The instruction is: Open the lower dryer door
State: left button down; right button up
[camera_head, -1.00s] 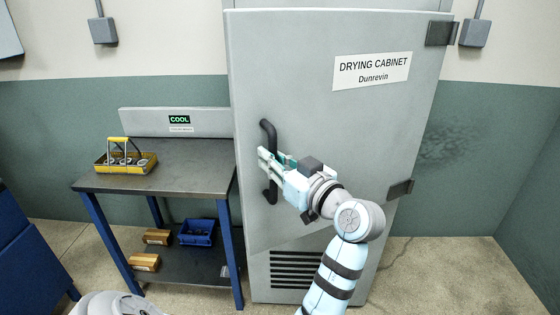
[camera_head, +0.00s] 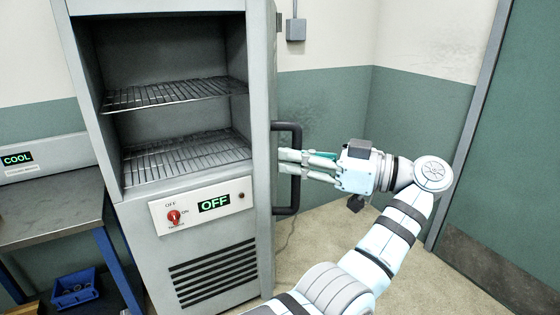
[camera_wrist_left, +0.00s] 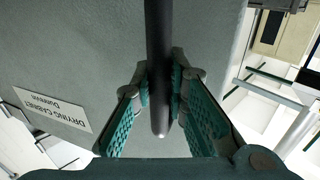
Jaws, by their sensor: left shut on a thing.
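The dryer door (camera_head: 262,100) stands swung open and shows nearly edge-on at the right side of the drying cabinet (camera_head: 88,110). Its dark vertical bar handle (camera_head: 296,196) sticks out to the right. My left gripper (camera_head: 290,162) is shut on the handle at about mid-height. In the left wrist view the handle (camera_wrist_left: 158,50) runs between the green finger pads of my left gripper (camera_wrist_left: 163,100), and the door face (camera_wrist_left: 80,50) with its upside-down label is behind. My right gripper is not in view.
Inside the cabinet are two empty wire shelves (camera_head: 185,155). Below is a panel with a red knob (camera_head: 174,217) and an OFF display (camera_head: 214,203). A metal table (camera_head: 50,215) stands at left, with a blue bin (camera_head: 75,290) beneath. Floor (camera_head: 335,225) shows clear right of the door.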

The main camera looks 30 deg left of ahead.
pick_arm(q)
jog(key=shift+w+d, duration=0.1)
jog(key=shift+d, duration=0.05)
jog(key=c, duration=1.6)
grip_release()
jog(key=shift+c, duration=0.3)
